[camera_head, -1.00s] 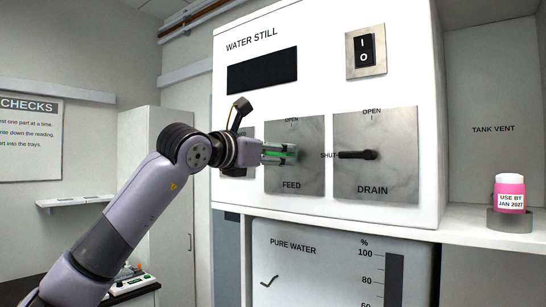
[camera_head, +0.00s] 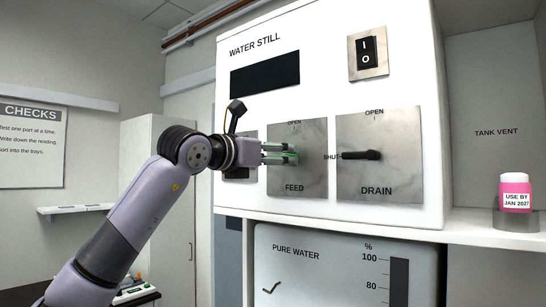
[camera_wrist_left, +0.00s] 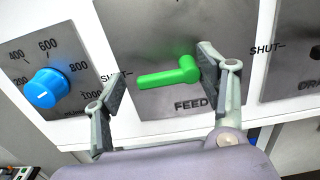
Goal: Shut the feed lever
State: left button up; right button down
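The green feed lever (camera_wrist_left: 170,76) is on the metal FEED plate (camera_wrist_left: 150,42) of the water still. In the left wrist view its handle points left from its pivot, roughly toward the SHUT mark (camera_wrist_left: 115,77). My left gripper (camera_wrist_left: 162,72) is open, with one finger beyond the handle's tip and the other by the pivot end. No firm hold on the lever shows. In the head view the left gripper (camera_head: 279,153) is in front of the FEED plate (camera_head: 310,170) and partly covers the lever (camera_head: 291,156). My right gripper is out of view.
The black drain lever (camera_head: 362,155) is on the plate to the right and points left to SHUT. A blue dial (camera_wrist_left: 47,88) is on the plate to the left. A power switch (camera_head: 367,51) is above. A pink bottle (camera_head: 514,193) stands on the right shelf.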

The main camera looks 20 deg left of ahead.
pick_arm(q)
jog(key=shift+s, duration=0.15)
jog(key=v, duration=1.1)
jog(key=shift+s, duration=0.4)
jog(key=shift+a, duration=0.1)
